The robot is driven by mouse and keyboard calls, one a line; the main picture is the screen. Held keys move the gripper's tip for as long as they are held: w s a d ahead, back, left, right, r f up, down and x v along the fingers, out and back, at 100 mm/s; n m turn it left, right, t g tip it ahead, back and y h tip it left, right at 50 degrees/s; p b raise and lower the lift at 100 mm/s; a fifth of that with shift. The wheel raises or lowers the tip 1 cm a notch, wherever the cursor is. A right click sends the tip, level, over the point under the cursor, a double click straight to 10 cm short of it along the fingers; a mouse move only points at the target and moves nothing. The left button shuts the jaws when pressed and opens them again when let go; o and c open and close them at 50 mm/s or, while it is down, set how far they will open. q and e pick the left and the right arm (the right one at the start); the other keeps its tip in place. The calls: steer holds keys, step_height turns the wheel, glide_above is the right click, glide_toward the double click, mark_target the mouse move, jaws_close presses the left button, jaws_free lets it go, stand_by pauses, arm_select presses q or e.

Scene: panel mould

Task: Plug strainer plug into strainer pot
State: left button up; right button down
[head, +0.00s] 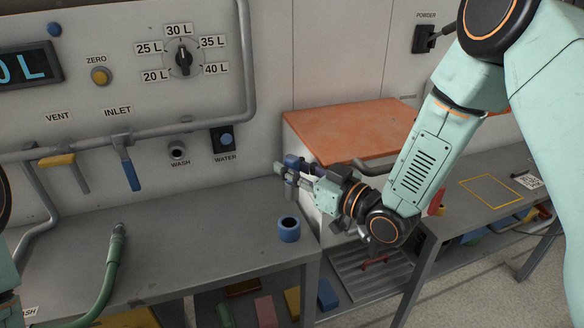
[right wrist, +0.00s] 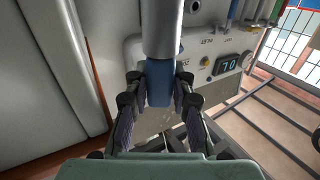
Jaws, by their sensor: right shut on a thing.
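My right gripper (head: 285,172) is shut on the blue grip of a plug (right wrist: 160,84), which I take for the strainer plug. Its grey cylindrical body (right wrist: 162,30) extends from the grip in the right wrist view and hangs downward in the head view. A short blue cylinder with a dark round opening on top (head: 289,230) stands upright on the grey bench, below the held plug and apart from it. It may be the strainer pot; no label on it shows. My left gripper is outside the head view.
The grey bench (head: 195,235) is mostly clear around the blue cylinder. A green hose (head: 111,265) rises at the left. Wall pipes, a blue inlet lever (head: 130,172) and a wash nozzle (head: 177,150) are behind. An orange-topped cabinet (head: 345,130) stands close to my right gripper.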

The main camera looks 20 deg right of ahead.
mark_target(294, 195)
steer(key=shift+a, duration=0.15)
steer(key=shift+s+a+r, duration=0.1)
steer(key=shift+a+r, duration=0.05)
steer(key=shift+a, duration=0.4)
steer(key=shift+d, duration=0.5)
steer(key=shift+a+f+b, duration=0.35)
steer(key=shift+f+b, duration=0.05)
steer(key=shift+f, duration=0.5)
steer(key=shift+d+f+b, duration=0.25)
steer(key=shift+f+b, duration=0.85)
steer(key=shift+f, duration=0.05)
steer(key=shift+a+f+b, duration=0.2)
steer(key=shift+f+b, duration=0.5)
steer(key=shift+f, duration=0.15)
steer(key=shift+d+f, duration=0.1)
